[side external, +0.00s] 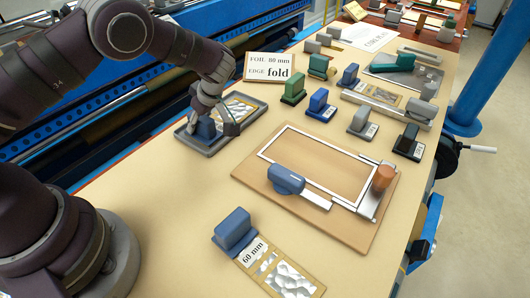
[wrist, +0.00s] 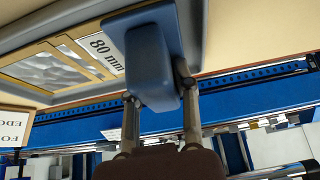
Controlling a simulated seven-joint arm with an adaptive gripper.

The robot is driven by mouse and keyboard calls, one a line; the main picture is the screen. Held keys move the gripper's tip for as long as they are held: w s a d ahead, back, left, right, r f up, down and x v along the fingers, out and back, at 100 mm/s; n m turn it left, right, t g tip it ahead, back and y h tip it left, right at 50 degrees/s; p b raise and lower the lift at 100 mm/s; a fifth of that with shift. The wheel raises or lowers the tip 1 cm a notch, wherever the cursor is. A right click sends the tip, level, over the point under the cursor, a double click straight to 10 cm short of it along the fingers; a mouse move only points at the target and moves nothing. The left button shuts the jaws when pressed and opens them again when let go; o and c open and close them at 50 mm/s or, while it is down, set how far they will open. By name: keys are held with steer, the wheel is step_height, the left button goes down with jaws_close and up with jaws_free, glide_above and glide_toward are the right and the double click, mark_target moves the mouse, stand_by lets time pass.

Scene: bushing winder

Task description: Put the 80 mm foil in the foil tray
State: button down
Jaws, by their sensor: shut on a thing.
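My gripper (side external: 220,112) is shut on the blue block handle of the 80 mm foil. In the wrist view the blue block (wrist: 150,65) sits between the two fingers, with the "80 mm" label and the silvery foil windows (wrist: 55,68) beside it. In the side view the blue block (side external: 206,130) and foil (side external: 238,107) lie within the outline of the grey foil tray (side external: 193,146). My gripper hides part of them. I cannot tell whether the foil rests fully on the tray floor.
A wooden board (side external: 318,215) with a frame and blue-handled slider lies right of the tray. The 60 mm foil (side external: 275,268) is in front. Several coloured blocks stand behind. The blue machine (side external: 120,75) borders the table's left side.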

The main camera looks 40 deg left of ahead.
steer(key=c, duration=0.9)
jaws_free()
steer(key=shift+o, duration=0.2)
steer(key=s+d+r+m+t+h, duration=0.1)
steer(key=d+r+m, duration=0.1)
steer(key=r, duration=0.6)
steer(key=s+d+r+m+h, duration=0.1)
steer(key=s+d+r+m, duration=0.15)
steer(key=r, duration=0.55)
steer(key=s+d+r+m+t+h, duration=0.1)
steer(key=s+m+t+h, duration=0.1)
steer(key=s+m, duration=0.4)
steer(key=s+d+r+m+t+h, duration=0.2)
steer(key=s+m, duration=0.4)
steer(key=m, duration=0.1)
steer(key=shift+s+r+t, duration=0.25)
steer(key=shift+t, duration=0.05)
steer(key=shift+m, duration=0.25)
